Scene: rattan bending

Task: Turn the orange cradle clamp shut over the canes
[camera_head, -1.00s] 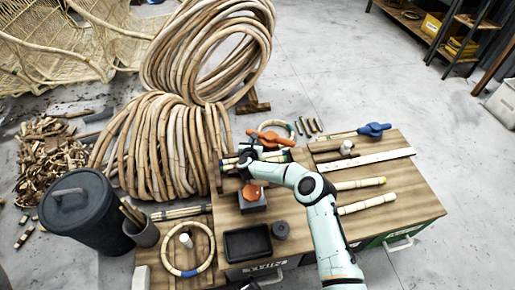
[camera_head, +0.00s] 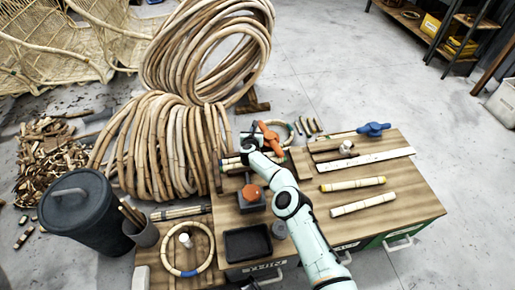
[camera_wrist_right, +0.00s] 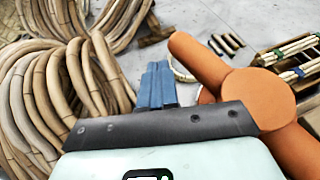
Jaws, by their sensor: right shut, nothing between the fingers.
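The orange cradle clamp (camera_head: 270,138) is a handle with a round hub, slanting toward the viewer at the back left of the bench. It fills the right of the wrist view (camera_wrist_right: 255,95). Banded canes (camera_head: 231,167) lie beside it, partly behind my arm; whether the clamp lies over them cannot be told. My right gripper (camera_head: 247,137) is at the clamp's left side. Its blue fingers (camera_wrist_right: 156,84) are shut with nothing between them, just left of the orange handle; contact is unclear. My left gripper is not in view.
A block with an orange knob (camera_head: 251,192), a black tray (camera_head: 248,243) and a dark cup (camera_head: 280,229) stand toward the bench front. Loose canes (camera_head: 352,184) and a blue clamp (camera_head: 374,129) are at right. Large rattan coils (camera_head: 165,145) stand close at left.

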